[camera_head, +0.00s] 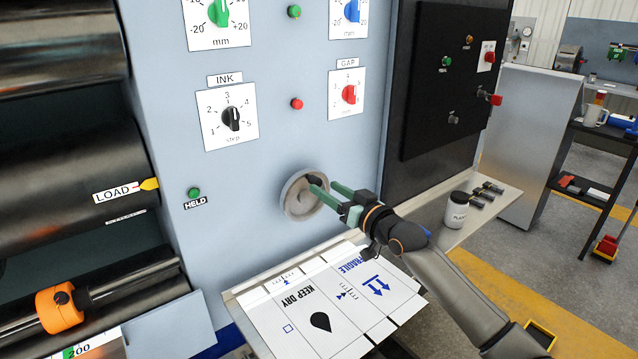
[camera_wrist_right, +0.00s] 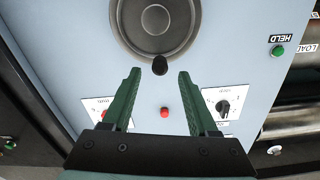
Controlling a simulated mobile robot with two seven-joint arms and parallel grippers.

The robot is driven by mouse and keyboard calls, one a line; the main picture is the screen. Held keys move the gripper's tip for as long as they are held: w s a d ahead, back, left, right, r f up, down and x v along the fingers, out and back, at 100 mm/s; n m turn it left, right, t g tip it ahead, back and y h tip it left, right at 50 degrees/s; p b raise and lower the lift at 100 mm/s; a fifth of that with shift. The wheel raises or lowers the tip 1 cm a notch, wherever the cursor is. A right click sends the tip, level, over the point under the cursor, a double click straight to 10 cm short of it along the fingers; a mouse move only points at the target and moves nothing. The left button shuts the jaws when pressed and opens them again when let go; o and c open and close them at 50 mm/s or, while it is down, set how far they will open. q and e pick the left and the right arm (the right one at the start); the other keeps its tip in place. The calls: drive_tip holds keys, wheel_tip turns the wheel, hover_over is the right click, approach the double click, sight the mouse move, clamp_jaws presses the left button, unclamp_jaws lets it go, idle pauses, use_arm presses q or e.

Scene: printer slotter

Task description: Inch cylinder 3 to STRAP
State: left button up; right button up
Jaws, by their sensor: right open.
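A grey cylinder (camera_head: 70,185) at the left carries a white LOAD label (camera_head: 117,192), with a yellow pointer (camera_head: 149,184) at its right end; no STRAP label is readable. A round grey handwheel (camera_head: 290,203) with a dark knob (camera_wrist_right: 159,65) is on the light blue panel. My right gripper (camera_head: 323,186) is open in front of the wheel. In the right wrist view its green fingers lie either side of the knob, with gaps; whether they reach its depth I cannot tell. A green HELD lamp (camera_head: 194,193) is left of the wheel. My left gripper is out of view.
Above the wheel are the INK dial (camera_head: 232,118), GAP dial (camera_head: 348,95) and a red button (camera_head: 296,104). Below lies a printed sheet (camera_head: 300,330). A white jar (camera_head: 457,210) stands on the ledge at right. An orange collar (camera_head: 60,308) sits on the lower left roller.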

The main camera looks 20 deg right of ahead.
sight(320, 184)
drive_tip(key=shift+x, duration=2.05)
clamp_jaws()
